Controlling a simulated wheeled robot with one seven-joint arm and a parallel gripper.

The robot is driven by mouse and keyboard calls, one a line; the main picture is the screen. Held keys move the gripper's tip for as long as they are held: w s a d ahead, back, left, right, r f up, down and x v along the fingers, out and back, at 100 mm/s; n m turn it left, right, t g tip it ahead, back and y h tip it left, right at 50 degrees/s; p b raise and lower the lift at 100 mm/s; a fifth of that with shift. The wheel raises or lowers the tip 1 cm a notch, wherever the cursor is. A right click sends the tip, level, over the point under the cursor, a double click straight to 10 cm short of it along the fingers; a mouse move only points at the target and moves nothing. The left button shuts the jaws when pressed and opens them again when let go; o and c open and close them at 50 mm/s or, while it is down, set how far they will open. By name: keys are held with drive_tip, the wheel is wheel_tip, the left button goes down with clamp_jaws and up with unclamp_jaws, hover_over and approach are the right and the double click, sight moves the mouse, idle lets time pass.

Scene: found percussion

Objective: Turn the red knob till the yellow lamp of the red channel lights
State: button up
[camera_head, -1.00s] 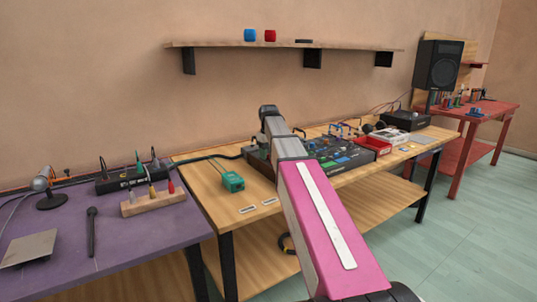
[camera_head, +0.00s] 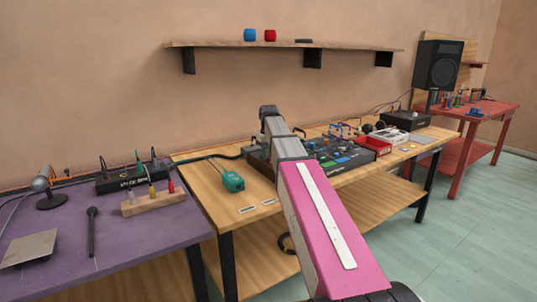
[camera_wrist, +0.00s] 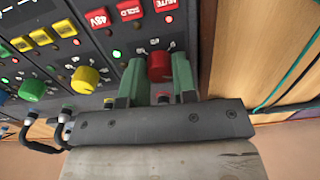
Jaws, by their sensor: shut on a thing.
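The red knob (camera_wrist: 160,67) sits on the dark mixer panel (camera_wrist: 112,72) in the wrist view. My gripper (camera_wrist: 158,74) has its two green fingers on either side of the knob and is shut on it. I see no clearly lit yellow lamp by the red knob. In the head view the mixer (camera_head: 345,155) stands on the wooden table, partly hidden by my arm.
A yellow knob (camera_wrist: 85,79) and a green knob (camera_wrist: 32,90) sit left of the red one. Red buttons, including a 48V button (camera_wrist: 97,18), lie above. A teal box (camera_head: 232,182) and red tray (camera_head: 372,146) flank the mixer.

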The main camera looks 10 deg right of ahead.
drive_tip(key=shift+m, duration=2)
drive_tip(key=o, duration=0.9)
wheel_tip(320, 180, up, 11)
drive_tip(key=shift+f, duration=0.1)
drive_tip(key=shift+s, duration=0.1)
